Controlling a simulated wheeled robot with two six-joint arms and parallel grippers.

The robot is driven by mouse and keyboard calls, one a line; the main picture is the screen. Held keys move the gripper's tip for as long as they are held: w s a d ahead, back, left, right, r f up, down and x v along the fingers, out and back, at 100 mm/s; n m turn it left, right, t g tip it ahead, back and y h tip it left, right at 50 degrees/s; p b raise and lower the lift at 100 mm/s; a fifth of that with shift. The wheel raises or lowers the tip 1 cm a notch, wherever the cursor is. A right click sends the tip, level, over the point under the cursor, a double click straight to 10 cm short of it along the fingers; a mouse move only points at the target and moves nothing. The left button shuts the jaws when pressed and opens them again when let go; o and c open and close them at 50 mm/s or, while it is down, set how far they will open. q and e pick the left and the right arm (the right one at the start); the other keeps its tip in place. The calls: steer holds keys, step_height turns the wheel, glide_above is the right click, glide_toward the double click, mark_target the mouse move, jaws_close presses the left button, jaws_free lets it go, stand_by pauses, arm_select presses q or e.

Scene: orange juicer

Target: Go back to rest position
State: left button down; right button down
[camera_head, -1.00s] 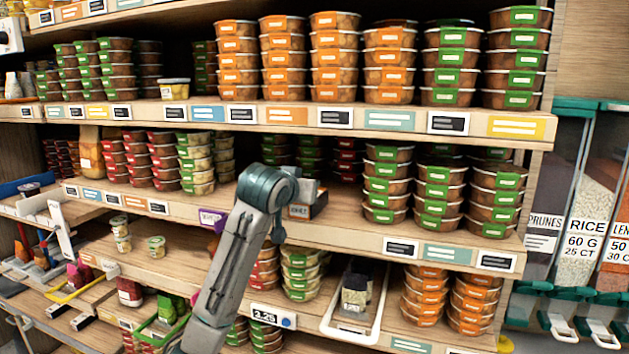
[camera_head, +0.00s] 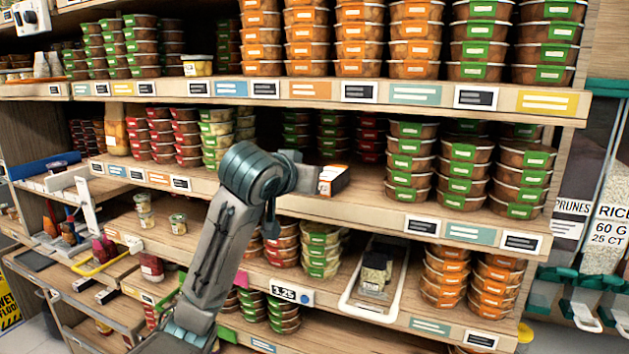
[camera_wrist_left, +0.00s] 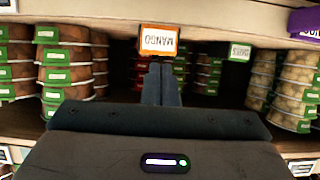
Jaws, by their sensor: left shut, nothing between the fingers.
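My left arm comes up from the bottom of the head view to a dark teal joint, with its far end before the middle shelf; the fingers there cannot be made out. In the left wrist view my left gripper (camera_wrist_left: 160,72) shows its two dark fingers together, with nothing between them. Just beyond the fingertips is an orange-edged MANGO label (camera_wrist_left: 160,40), its text upside down. My right gripper is not in view.
Shelves hold stacks of green-labelled (camera_head: 410,160) and orange-labelled tubs (camera_head: 360,40). The middle shelf edge (camera_head: 385,213) runs close by the arm. A white tray (camera_head: 365,308) stands on the lower shelf. Grain dispensers (camera_head: 605,215) stand at the right.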

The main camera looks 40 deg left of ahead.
arm_select(q)
steer(key=s+d+f+m+g+h, duration=0.1)
steer(key=s+d+f, duration=0.15)
steer(key=f, duration=0.75)
steer(key=s+d+f+m+g, duration=0.1)
steer(key=s+d+f+g, duration=0.15)
steer(key=f, duration=0.65)
steer(key=s+d+f+g+h, duration=0.1)
steer(key=s+d+f, duration=0.15)
steer(key=f, duration=0.75)
steer(key=s+d+f+m+g, duration=0.1)
steer(key=s+d+f+g, duration=0.2)
steer(key=s+f, duration=0.8)
steer(key=s+d+f+m+g, duration=0.1)
steer(key=s+d+f+g, duration=0.15)
steer(key=s+f, duration=0.85)
step_height(320, 180, down, 28)
steer(key=a+g+b, duration=0.1)
steer(key=a+b, duration=0.1)
steer(key=s+a+f+n+g+b, duration=0.1)
steer(key=s+f+b, duration=0.1)
steer(key=s+f, duration=1.8)
step_height(320, 180, down, 4)
steer(key=shift+a+r, duration=0.15)
steer(key=shift+a, duration=0.2)
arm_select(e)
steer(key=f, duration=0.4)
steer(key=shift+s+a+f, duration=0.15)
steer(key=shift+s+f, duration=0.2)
